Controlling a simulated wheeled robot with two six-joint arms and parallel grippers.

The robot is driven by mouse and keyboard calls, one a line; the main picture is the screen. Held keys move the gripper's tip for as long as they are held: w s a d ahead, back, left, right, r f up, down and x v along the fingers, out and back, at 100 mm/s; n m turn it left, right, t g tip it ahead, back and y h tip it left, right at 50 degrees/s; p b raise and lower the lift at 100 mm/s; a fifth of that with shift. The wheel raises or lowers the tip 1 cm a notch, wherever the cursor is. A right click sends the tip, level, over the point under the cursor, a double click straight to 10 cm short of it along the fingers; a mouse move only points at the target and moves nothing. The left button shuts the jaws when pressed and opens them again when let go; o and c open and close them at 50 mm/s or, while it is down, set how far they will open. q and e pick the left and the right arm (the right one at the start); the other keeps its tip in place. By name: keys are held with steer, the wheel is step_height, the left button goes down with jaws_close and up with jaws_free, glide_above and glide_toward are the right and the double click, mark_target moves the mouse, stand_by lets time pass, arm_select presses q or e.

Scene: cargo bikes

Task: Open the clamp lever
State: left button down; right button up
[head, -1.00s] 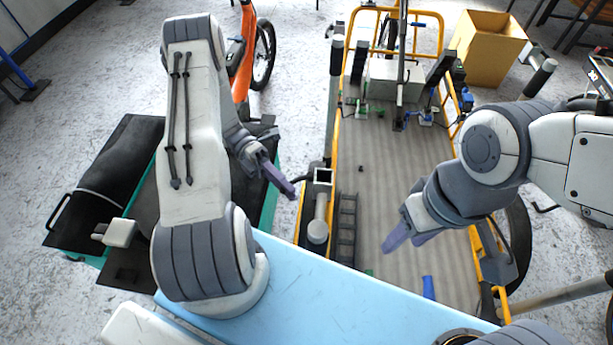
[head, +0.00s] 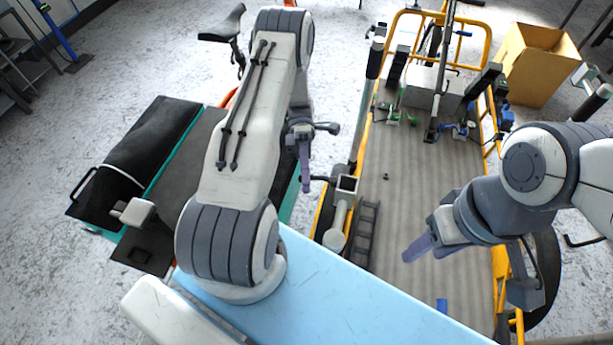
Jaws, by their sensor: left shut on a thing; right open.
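A small dark lever (head: 322,179), which looks like the clamp lever, sticks out left from the square grey post (head: 347,184) at the cargo bed's left front corner. My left gripper (head: 306,186) is at the lever's left end, its purple fingers pointing down. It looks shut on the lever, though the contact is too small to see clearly. My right gripper (head: 418,248) is open and empty above the ribbed bed (head: 410,190). The clamp's body is hard to make out.
The yellow-framed bed holds a grey box (head: 424,88), green and blue clamps and a dark ladder-like rack (head: 361,235). A cardboard box (head: 535,62) stands behind right. A black case (head: 135,150) lies left. A blue surface (head: 330,295) is in front.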

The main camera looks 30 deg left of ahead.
arm_select(q)
steer(key=shift+f, duration=0.1)
stand_by(0.4)
steer(key=c, duration=0.8)
jaws_free()
steer(key=shift+o, duration=0.2)
